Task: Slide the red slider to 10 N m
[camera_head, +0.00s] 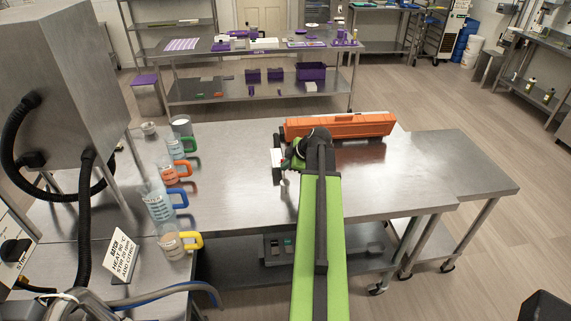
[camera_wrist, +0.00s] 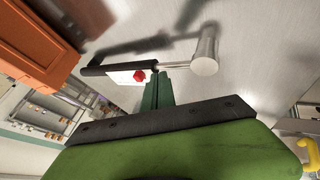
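The red slider (camera_wrist: 140,76) is a small red knob on the white face of a dark-bodied tool (camera_wrist: 120,68) in the wrist view. A metal rod runs from the tool to a silver cylinder (camera_wrist: 205,58). My gripper (camera_wrist: 160,80) shows as narrow dark green fingers close together, just right of the red knob. They look shut, with nothing visible between them. I cannot tell whether they touch the knob or the tool. In the head view my gripper (camera_head: 295,152) is over the steel table, and the tool's white part (camera_head: 277,159) shows at its left. No scale marks are readable.
A long orange case (camera_head: 345,125) lies along the table's back edge, behind my gripper. Jugs with coloured handles, such as the blue one (camera_head: 160,205), stand at the left by a sign (camera_head: 121,256). The steel table (camera_head: 400,180) is clear on its right side.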

